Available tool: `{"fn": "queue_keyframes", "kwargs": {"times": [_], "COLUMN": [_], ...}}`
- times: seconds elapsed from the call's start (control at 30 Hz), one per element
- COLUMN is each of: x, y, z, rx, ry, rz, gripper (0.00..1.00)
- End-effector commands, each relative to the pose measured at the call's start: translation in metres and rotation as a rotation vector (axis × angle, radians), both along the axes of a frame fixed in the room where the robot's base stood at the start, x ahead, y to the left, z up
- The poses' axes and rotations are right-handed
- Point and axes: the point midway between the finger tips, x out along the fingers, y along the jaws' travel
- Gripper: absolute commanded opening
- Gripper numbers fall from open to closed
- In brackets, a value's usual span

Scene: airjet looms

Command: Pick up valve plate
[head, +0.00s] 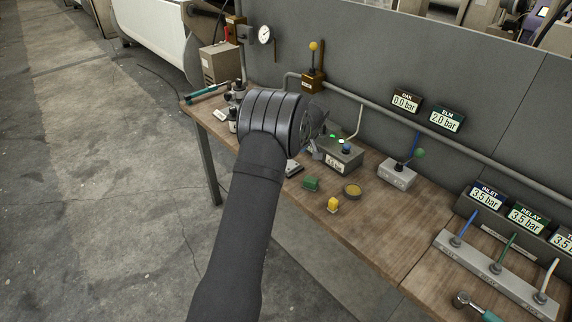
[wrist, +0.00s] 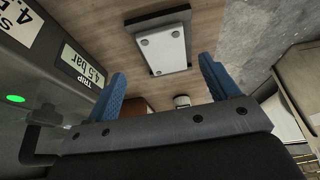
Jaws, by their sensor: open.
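A flat light-grey rectangular plate with small dark screws and a dark edge, which looks like the valve plate (wrist: 165,48), lies on the wooden bench in the wrist view. My gripper (wrist: 162,82) is open, with its two blue fingers apart and nothing between them. The plate appears beyond the fingertips, roughly centred between them; no contact shows. In the head view my gripper (head: 317,151) is over the bench by the grey-green box. A small part of a grey plate (head: 293,168) shows beside my arm, which hides the rest.
A grey-green box (head: 340,155) with a green light stands close to my gripper; its side (wrist: 40,75) fills the wrist view's left. Bare bench (head: 390,220) lies right.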

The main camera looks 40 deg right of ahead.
Motion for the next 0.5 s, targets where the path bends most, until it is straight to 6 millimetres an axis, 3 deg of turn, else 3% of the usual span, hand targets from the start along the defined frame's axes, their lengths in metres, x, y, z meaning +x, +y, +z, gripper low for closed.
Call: {"fn": "queue_keyframes", "kwargs": {"times": [0.17, 0.5], "x": [0.005, 0.026], "y": [0.002, 0.007], "z": [-0.009, -0.046], "rx": [0.001, -0.001], "ry": [0.000, -0.001], "rz": [0.000, 0.000], "gripper": [0.80, 0.80]}}
